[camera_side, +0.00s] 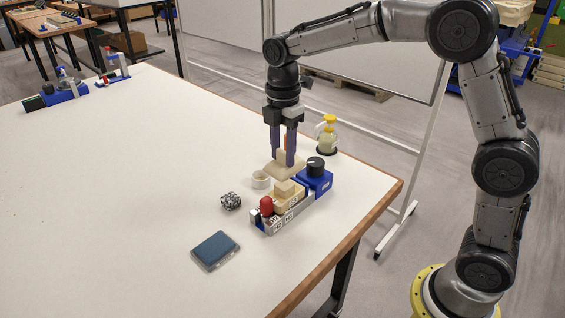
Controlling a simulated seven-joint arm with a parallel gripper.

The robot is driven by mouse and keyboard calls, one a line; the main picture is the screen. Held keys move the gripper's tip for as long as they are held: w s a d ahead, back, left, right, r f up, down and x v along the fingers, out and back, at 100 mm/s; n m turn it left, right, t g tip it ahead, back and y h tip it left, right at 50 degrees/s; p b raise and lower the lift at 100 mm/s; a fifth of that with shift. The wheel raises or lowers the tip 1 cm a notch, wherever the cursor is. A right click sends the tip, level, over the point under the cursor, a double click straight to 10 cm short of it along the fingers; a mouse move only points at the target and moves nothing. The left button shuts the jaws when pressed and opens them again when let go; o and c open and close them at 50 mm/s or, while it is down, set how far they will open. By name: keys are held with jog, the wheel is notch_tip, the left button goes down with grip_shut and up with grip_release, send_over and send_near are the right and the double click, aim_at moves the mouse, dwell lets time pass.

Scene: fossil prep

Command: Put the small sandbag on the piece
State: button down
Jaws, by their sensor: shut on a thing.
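My gripper (283,161) points straight down near the right edge of the white table, its two purple fingers close together. It is shut on a small beige thing, which looks like the small sandbag (282,155), mostly hidden by the fingers. Right below it is a pale cream slab (273,171), which may be the piece. I cannot tell whether the held thing touches the slab. A beige block (287,188) sits in the grey and blue holder in front of the gripper.
Close by are a blue box with a black knob (315,178), a red-topped object (266,205), a white ring (260,180), a speckled block (231,201) and a dark blue pad (215,250). A yellow-topped bottle (327,138) stands behind.

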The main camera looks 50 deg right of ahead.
aim_at(282, 161)
jog(key=shift+w+f, duration=0.1)
jog(key=shift+f, duration=1.5)
jog(key=shift+f, duration=0.2)
jog(key=shift+c, duration=2.4)
grip_release()
jog(key=shift+r, duration=0.15)
notch_tip(282, 161, up, 11)
jog(key=shift+f, duration=0.1)
jog(key=shift+r, duration=0.7)
